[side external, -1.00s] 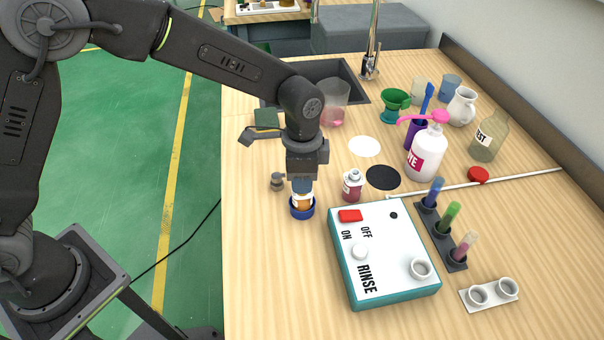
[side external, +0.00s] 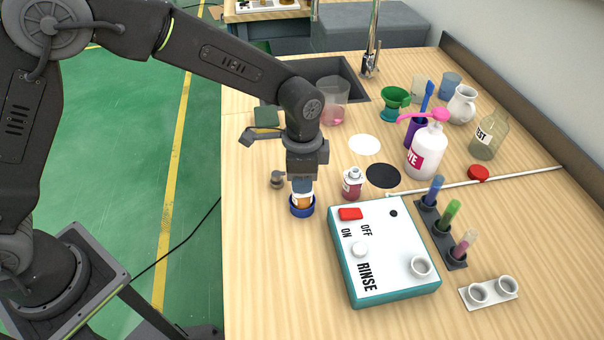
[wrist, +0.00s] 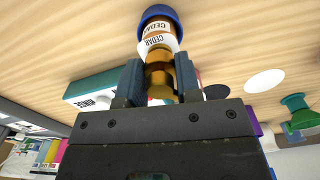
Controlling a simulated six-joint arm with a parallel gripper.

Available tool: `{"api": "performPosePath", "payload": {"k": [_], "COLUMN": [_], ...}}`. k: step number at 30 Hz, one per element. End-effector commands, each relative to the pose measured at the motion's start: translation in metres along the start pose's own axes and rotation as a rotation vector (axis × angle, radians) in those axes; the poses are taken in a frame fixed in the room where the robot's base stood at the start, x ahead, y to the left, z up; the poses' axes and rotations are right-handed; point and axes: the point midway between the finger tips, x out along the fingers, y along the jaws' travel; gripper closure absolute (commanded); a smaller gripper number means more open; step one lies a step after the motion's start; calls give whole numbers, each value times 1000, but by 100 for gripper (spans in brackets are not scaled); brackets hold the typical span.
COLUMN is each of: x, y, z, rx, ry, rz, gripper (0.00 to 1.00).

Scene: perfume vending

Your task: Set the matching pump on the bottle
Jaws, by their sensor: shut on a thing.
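My gripper (side external: 302,183) points straight down on the near-left part of the bench. It is shut on an amber bottle (side external: 302,203) with a white label, which reads CEDAR in the wrist view (wrist: 158,42). The bottle's lower end is at a round blue holder (side external: 302,211); I cannot tell whether it rests on the bottom. The fingers hide its upper part in the side view. A small grey piece (side external: 277,180), perhaps a pump, is on the bench just left of the gripper. A small dark-red bottle (side external: 352,185) with a pale top stands to the right.
The white and teal RINSE box (side external: 390,255) is close at the right front. A black disc (side external: 383,176) and a white disc (side external: 364,145) lie behind it. A white bottle with a pink pump (side external: 428,150) and a tube rack (side external: 455,262) stand farther right.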

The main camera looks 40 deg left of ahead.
Motion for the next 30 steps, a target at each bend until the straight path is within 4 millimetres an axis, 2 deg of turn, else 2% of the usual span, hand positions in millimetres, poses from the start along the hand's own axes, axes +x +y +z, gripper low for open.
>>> {"api": "performPosePath", "payload": {"k": [9,10,18,24,30], "x": [1,1,1,1,1], "y": [0,0,0,0,0], "z": [0,0,0,0,0], "rx": [0,0,0,0,0], "ry": [0,0,0,0,0], "rz": [0,0,0,0,0], "gripper": [91,67,41,37,18]}}
